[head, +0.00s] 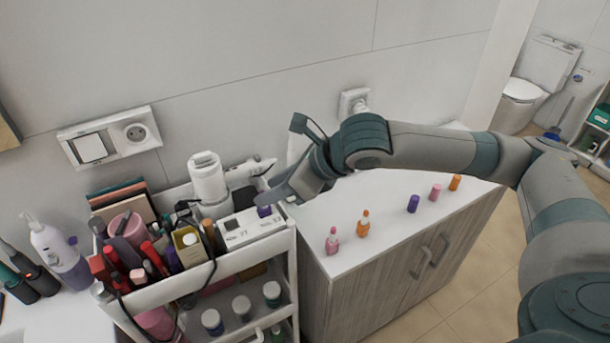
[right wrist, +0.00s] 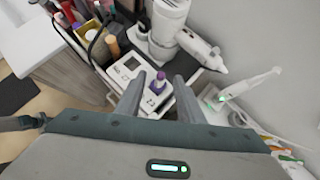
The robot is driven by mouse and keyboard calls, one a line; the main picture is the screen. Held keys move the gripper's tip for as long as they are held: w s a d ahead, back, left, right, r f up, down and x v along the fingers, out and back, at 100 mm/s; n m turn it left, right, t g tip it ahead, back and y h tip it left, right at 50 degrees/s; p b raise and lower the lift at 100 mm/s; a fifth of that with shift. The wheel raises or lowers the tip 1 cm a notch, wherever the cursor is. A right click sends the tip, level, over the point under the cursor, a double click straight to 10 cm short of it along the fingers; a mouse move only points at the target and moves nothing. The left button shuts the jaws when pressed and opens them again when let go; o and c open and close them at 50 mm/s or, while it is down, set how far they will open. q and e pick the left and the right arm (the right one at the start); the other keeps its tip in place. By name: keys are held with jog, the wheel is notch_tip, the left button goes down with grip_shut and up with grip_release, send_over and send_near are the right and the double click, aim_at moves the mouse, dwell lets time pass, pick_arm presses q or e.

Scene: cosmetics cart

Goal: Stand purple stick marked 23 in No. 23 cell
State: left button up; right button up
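A white holder (head: 252,239) with numbered labels sits on the cart's top; the right label seems to read No. 23. A purple stick (head: 264,211) stands upright in the cell above that label; its own marking is too small to read. The holder's left cell is a dark, empty opening. My right gripper (head: 277,197) is at the stick. In the right wrist view the purple stick (right wrist: 158,82) is between the open fingers (right wrist: 158,95), with gaps on both sides. Another purple stick (head: 413,204) stands on the cabinet top. My left gripper is not in view.
A white hair dryer (head: 207,178) stands behind the holder. The cart (head: 224,266) is crowded with cosmetics on its left side. A pink bottle (head: 332,241), an orange bottle (head: 363,223), a pink stick (head: 435,192) and an orange stick (head: 455,183) stand on the cabinet.

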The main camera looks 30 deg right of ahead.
jog(key=b+v, duration=0.2)
jog(key=v, duration=0.8)
jog(key=shift+d, duration=0.1)
dwell(0.6)
